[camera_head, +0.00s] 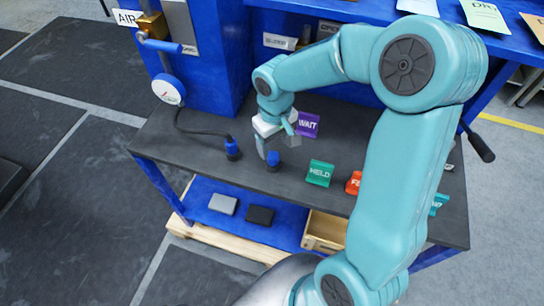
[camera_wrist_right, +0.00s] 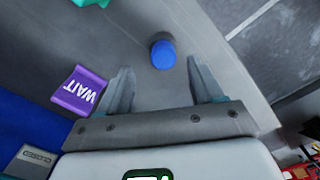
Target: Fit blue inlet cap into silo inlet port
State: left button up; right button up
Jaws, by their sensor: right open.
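A small blue cap (camera_head: 273,160) with a dark lower part stands on the dark tabletop. It also shows as a blue round top in the right wrist view (camera_wrist_right: 163,53). My right gripper (camera_head: 277,149) is open just above and beside it. In the wrist view the cap lies between the lines of the two fingertips (camera_wrist_right: 160,72), slightly beyond them, and nothing is held. A second blue piece (camera_head: 232,148), on the end of a black hose, stands to the left. I cannot make out the silo inlet port. My left gripper is not in view.
A purple WAIT sign (camera_head: 308,124) stands just right of the gripper. A green HELD sign (camera_head: 320,173) and a red sign (camera_head: 353,182) stand further right. A blue column with a gauge (camera_head: 168,90) rises at the back left. The front left tabletop (camera_head: 185,145) is clear.

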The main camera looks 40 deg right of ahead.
aim_at(273, 156)
jog(key=f, duration=0.5)
jog(key=shift+w+a+p, duration=0.2)
jog(key=shift+w+p, duration=0.05)
jog(key=shift+p, duration=0.05)
jog(key=shift+s+a+r, duration=0.1)
jog(key=shift+s+r, duration=0.1)
jog(key=shift+s, duration=0.05)
jog(key=c, duration=0.5)
jog(key=shift+w+f, duration=0.1)
jog(key=shift+w, duration=0.05)
jog(key=c, duration=0.6)
jog(key=shift+c, duration=0.2)
